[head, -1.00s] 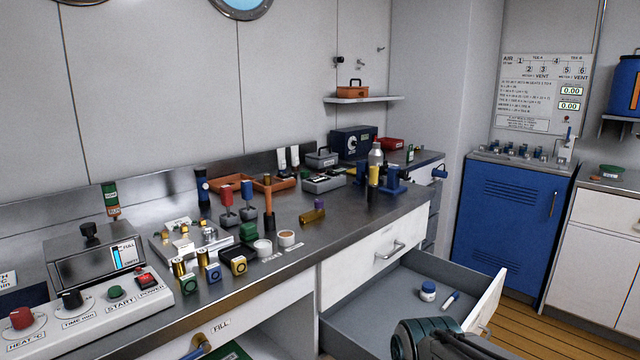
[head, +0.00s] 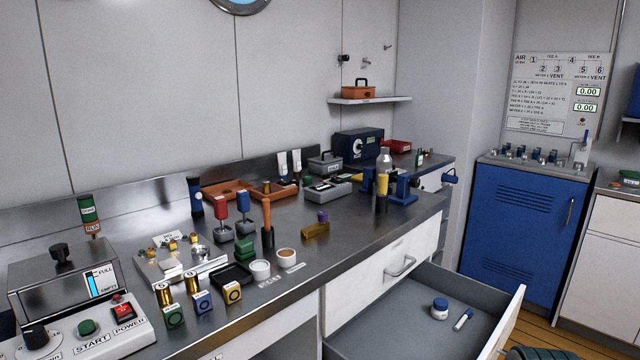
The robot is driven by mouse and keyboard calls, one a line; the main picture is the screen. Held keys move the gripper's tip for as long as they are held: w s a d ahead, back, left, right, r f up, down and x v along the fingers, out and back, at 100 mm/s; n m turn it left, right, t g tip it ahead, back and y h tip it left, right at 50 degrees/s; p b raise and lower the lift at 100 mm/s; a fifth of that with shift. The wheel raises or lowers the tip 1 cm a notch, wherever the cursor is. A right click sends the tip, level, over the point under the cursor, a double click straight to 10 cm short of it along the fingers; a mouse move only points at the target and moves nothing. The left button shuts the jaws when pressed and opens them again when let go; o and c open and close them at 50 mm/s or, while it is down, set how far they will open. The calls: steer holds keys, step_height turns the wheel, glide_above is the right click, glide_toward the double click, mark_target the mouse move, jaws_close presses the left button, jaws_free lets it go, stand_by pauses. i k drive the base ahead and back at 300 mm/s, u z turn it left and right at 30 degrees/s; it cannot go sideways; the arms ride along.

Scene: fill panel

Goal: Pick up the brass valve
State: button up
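The brass valve (head: 316,230) appears to be the small brass piece with a purple knob on top. It lies on the steel counter right of the two small white-rimmed cups, with clear counter around it. Nothing is touching it. My gripper is not in view.
An orange-handled tool (head: 267,222) stands left of the valve. A bottle (head: 384,162) and blue vise-like fixture (head: 404,186) stand farther right.

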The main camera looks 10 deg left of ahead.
mark_target(267, 189)
steer(key=u, duration=0.2)
steer(key=i, duration=0.55)
steer(key=u, duration=0.45)
